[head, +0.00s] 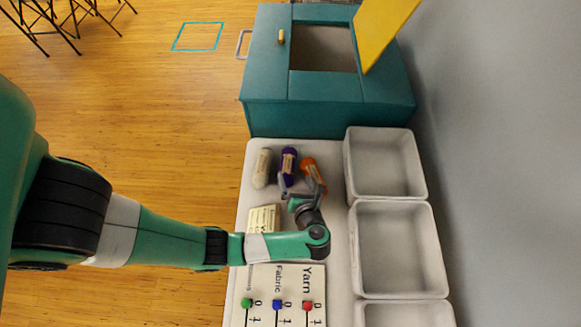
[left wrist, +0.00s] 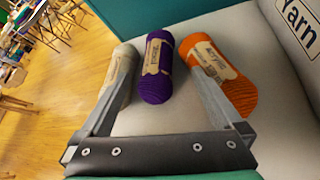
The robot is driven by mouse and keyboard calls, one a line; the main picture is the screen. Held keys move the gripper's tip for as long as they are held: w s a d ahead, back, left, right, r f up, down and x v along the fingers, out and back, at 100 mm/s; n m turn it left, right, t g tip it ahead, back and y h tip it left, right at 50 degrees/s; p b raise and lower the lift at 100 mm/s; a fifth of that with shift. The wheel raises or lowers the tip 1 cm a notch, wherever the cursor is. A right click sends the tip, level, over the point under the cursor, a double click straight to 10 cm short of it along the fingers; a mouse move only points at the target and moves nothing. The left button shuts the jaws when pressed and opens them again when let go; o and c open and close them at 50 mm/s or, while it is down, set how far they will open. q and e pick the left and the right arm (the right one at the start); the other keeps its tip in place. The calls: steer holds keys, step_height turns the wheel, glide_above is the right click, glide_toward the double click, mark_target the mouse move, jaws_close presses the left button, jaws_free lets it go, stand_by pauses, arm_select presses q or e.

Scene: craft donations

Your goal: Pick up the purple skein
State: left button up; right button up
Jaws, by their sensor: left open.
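The purple skein (head: 289,162) lies on the pale table between a cream skein (head: 262,168) and an orange skein (head: 313,173). Each has a beige paper band. In the left wrist view the purple skein (left wrist: 158,68) lies ahead, between the lines of my two fingers, with the cream skein (left wrist: 122,78) partly behind the left finger and the orange skein (left wrist: 222,76) by the right finger. My left gripper (head: 301,187) is open and empty, on the near side of the skeins; it also shows in the left wrist view (left wrist: 164,85). My right gripper is not in view.
Grey bins (head: 385,165) stand along the right side of the table, with another bin (head: 400,250) nearer. A board labelled Yarn and Fabric (head: 290,290) and a paper card (head: 262,219) lie nearer. A teal cabinet (head: 265,75) with an open yellow lid (head: 382,28) stands behind.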

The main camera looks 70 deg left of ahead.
mark_target(291, 170)
arm_select(q)
steer(key=x, duration=0.3)
steer(key=shift+s+a+f+b, duration=0.1)
steer(key=shift+a+b, duration=0.2)
steer(key=shift+a, duration=0.25)
steer(key=shift+f, duration=0.1)
steer(key=shift+a+f, duration=0.15)
steer(key=shift+f, duration=0.05)
steer(key=b+x, duration=0.1)
steer(key=x, duration=0.3)
steer(key=shift+f+b, duration=0.2)
steer(key=shift+b, duration=0.2)
steer(key=shift+a, duration=0.2)
steer(key=c, duration=1.4)
